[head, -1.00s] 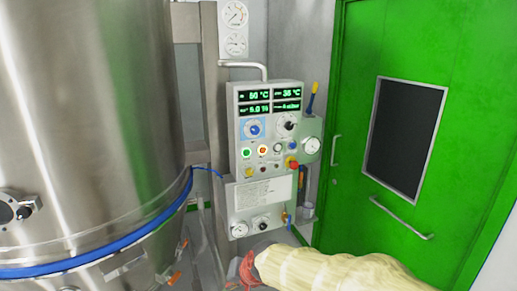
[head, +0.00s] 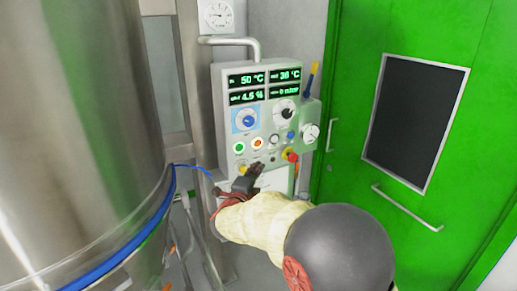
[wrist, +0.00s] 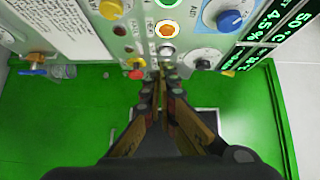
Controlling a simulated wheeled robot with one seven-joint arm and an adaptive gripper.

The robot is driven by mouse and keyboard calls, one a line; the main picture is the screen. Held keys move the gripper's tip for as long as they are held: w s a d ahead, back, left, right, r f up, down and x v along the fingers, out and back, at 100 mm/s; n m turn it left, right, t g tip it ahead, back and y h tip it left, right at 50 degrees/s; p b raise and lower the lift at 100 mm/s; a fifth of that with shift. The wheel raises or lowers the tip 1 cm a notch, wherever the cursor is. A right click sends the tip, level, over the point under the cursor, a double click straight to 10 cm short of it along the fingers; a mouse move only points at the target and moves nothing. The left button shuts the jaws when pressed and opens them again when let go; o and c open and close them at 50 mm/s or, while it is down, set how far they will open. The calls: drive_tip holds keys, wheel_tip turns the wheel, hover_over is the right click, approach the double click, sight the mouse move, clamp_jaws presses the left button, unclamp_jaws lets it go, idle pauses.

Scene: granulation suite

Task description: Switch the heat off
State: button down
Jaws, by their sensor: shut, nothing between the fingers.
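The grey control panel (head: 222,112) carries lit green readouts, the top left one reading 50 °C. A blue dial knob (head: 246,120) sits at its left; it also shows in the wrist view (wrist: 229,20). A black knob (head: 285,113) is to its right. Below are a lit green button (head: 239,147), a lit orange button (head: 257,142) and smaller controls. The orange button shows clearly in the wrist view (wrist: 167,30). My gripper (head: 258,168) is shut and empty before the panel's lower part. Its fingertips (wrist: 162,70) overlap part of the button row; contact cannot be told. Small labels are unreadable.
A red knob on yellow (head: 290,156) sits right of my gripper, close to the fingertips in the wrist view (wrist: 136,66). A steel vessel (head: 75,120) with a blue band stands left. A green door (head: 350,130) with a handle is at right.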

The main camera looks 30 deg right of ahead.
drive_tip(key=shift+s+d+r+m, duration=0.1)
drive_tip(key=shift+d+r+m, duration=0.05)
drive_tip(key=shift+r+m, duration=0.15)
drive_tip(key=b, duration=0.2)
approach(261, 150)
drive_tip(key=s+d+r, duration=0.2)
drive_tip(key=d+r, duration=0.1)
drive_tip(key=d, duration=0.1)
drive_tip(key=shift+w+r+b, duration=0.15)
drive_tip(key=shift+w+b, duration=0.2)
drive_tip(key=shift+w, duration=1.7)
